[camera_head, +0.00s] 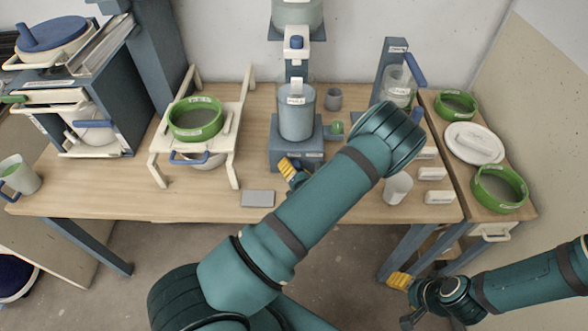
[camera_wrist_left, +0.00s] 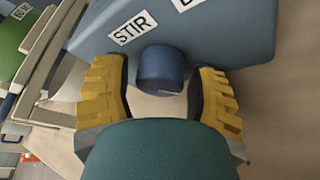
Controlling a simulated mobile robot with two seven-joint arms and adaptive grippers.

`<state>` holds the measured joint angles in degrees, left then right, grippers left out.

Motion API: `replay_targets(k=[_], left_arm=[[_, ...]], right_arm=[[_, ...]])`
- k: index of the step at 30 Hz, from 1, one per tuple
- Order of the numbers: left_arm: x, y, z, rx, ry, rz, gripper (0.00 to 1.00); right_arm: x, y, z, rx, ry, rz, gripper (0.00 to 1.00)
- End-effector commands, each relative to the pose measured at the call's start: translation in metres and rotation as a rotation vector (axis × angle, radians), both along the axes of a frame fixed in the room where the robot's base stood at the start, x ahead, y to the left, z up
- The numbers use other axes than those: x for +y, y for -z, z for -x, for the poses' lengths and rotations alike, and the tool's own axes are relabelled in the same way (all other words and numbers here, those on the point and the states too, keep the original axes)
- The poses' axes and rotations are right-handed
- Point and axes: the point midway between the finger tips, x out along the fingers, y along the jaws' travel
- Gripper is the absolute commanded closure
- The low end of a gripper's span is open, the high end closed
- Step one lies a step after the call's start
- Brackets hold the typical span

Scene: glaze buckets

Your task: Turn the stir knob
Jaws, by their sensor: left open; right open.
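The stir knob (camera_wrist_left: 161,69) is a short dark blue cylinder on the blue machine, beside a STIR label (camera_wrist_left: 133,27) in the left wrist view. My left gripper (camera_wrist_left: 163,88) is open, with one yellow finger on each side of the knob and a gap on both sides. In the head view my left gripper (camera_head: 289,169) is at the front of the blue machine base (camera_head: 283,131); the knob cannot be made out there. My right gripper (camera_head: 400,282) is open and empty in front of the table, low on the right.
A grey-blue bucket (camera_head: 297,118) stands on the machine base. A green-rimmed sieve (camera_head: 196,118) sits on a cream rack to the left. A white cup (camera_head: 397,188) and several white blocks (camera_head: 432,174) are on the right. A grey plate (camera_head: 258,198) lies near the front edge.

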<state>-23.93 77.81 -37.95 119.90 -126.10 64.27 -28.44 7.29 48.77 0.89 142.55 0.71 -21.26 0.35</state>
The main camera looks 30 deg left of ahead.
Motion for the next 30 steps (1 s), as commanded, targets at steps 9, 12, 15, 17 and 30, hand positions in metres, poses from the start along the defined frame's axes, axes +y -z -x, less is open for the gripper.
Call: replay_targets(k=[9,12,15,17,30], left_arm=[[0.000,0.000,0.000,0.000,0.000,0.000,0.94],[0.000,0.000,0.000,0.000,-0.001,-0.001,0.95],[0.000,0.000,0.000,-0.001,-0.001,0.002,0.95],[0.000,0.000,0.000,-0.003,-0.002,0.005,0.95],[0.002,-0.002,0.000,-0.116,-0.005,0.186,0.95]], right_arm=[[0.000,0.000,0.000,0.000,0.000,0.000,0.42],[0.000,0.000,0.000,0.000,0.000,0.000,0.42],[0.000,0.000,0.000,0.000,0.000,0.000,0.42],[0.000,-0.001,0.000,-0.001,0.000,0.000,0.42],[-0.001,-0.012,-0.004,-0.008,0.006,0.002,0.42]])
